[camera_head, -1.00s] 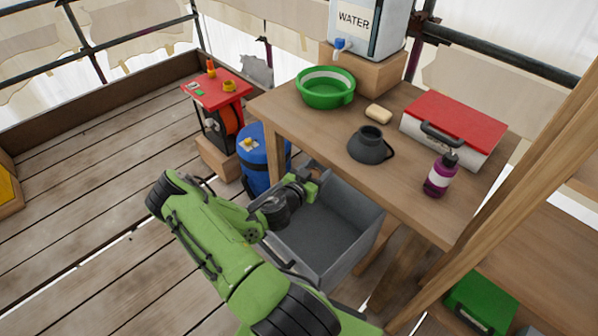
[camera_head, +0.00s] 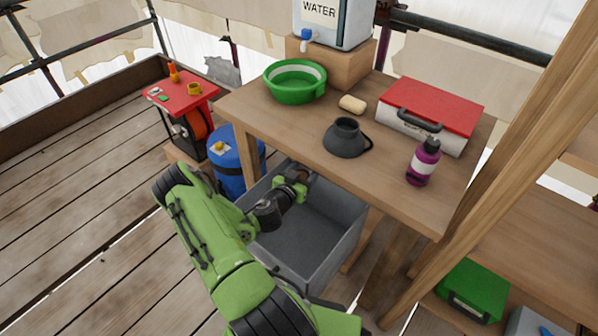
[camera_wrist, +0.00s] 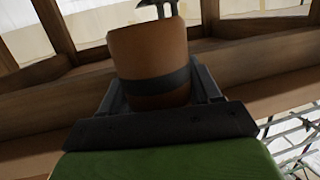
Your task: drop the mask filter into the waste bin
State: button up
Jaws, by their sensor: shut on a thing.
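The mask filter, which I take to be the brown-orange cylinder with a dark band (camera_wrist: 150,50) in the wrist view, sits between the fingers of my gripper (camera_wrist: 160,88). The gripper is shut on it. In the head view my gripper (camera_head: 296,187) is over the back left part of the waste bin, a grey open-topped box (camera_head: 341,243) under the table edge. Only a small brownish bit of the filter shows there, beside the table edge. The visible bin floor looks empty; my arm hides part of its left side.
The wooden table (camera_head: 270,120) overhangs the bin's back. It bears a green basin (camera_head: 295,92), a soap bar, a dark pot-like thing (camera_head: 346,142), a purple bottle (camera_head: 423,163) and a red-lidded case (camera_head: 432,105). A blue drum (camera_head: 228,170) stands left of the bin.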

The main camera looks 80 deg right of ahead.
notch_tip(320, 180, down, 6)
jog(key=b, duration=0.3)
jog(key=shift+r+b, duration=0.25)
jog(key=shift+b, duration=0.05)
jog(key=o, duration=1.1)
jog(key=shift+p+v, duration=2)
jog(key=shift+v, duration=5.95)
jog(key=shift+w+r, duration=0.1)
jog(key=shift+r, duration=0.05)
